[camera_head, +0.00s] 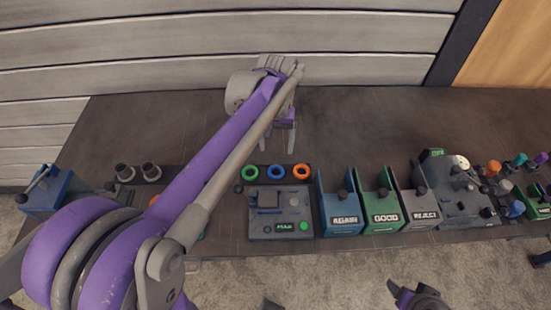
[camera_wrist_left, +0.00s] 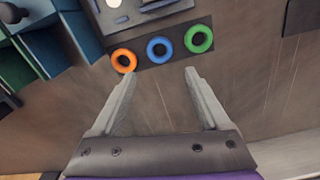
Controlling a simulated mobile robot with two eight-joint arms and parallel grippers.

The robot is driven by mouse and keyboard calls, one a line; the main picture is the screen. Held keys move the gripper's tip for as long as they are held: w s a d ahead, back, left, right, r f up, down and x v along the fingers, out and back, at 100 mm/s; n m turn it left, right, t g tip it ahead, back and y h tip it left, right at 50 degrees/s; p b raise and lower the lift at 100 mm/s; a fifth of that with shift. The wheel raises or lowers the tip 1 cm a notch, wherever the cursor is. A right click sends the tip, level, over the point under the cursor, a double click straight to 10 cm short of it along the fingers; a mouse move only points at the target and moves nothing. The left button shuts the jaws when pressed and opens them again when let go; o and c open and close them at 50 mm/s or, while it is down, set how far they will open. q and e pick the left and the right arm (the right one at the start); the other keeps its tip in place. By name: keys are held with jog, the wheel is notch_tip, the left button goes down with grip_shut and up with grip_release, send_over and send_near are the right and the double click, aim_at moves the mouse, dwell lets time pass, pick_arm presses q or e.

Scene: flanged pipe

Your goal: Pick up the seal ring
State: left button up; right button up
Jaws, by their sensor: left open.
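Three seal rings lie flat in a row on the workbench: a green ring (camera_head: 243,173), a blue ring (camera_head: 269,172) and an orange ring (camera_head: 308,171). The left wrist view also shows the orange ring (camera_wrist_left: 113,61), the blue ring (camera_wrist_left: 149,50) and the green ring (camera_wrist_left: 188,39). My left gripper (camera_head: 277,148) is open and empty, on the wall side of the row. In the wrist view its fingertips (camera_wrist_left: 160,74) point toward the rings, with the blue one roughly between them. My right gripper (camera_head: 415,296) shows partly at the bottom edge, its jaws unclear.
A grey panel device (camera_head: 280,222) stands in front of the rings. To its right are the blue AGAIN bin (camera_head: 341,221), the green GOOD bin (camera_head: 382,217) and the grey REJECT bin (camera_head: 424,215). Small parts crowd the far right. The bench toward the wall is clear.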

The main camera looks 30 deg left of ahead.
aim_at(276, 172)
pick_arm(q)
jog(key=f, duration=0.4)
jog(key=shift+s+d+f, duration=0.15)
jog(key=shift+s+f, duration=0.1)
jog(key=shift+f, duration=0.6)
notch_tip(276, 172, down, 5)
jog(key=shift+s+b, duration=0.1)
jog(key=shift+b, duration=0.25)
jog(key=shift+c, duration=0.3)
jog(key=c, duration=1)
jog(key=shift+c, duration=0.2)
jog(key=shift+r, duration=0.1)
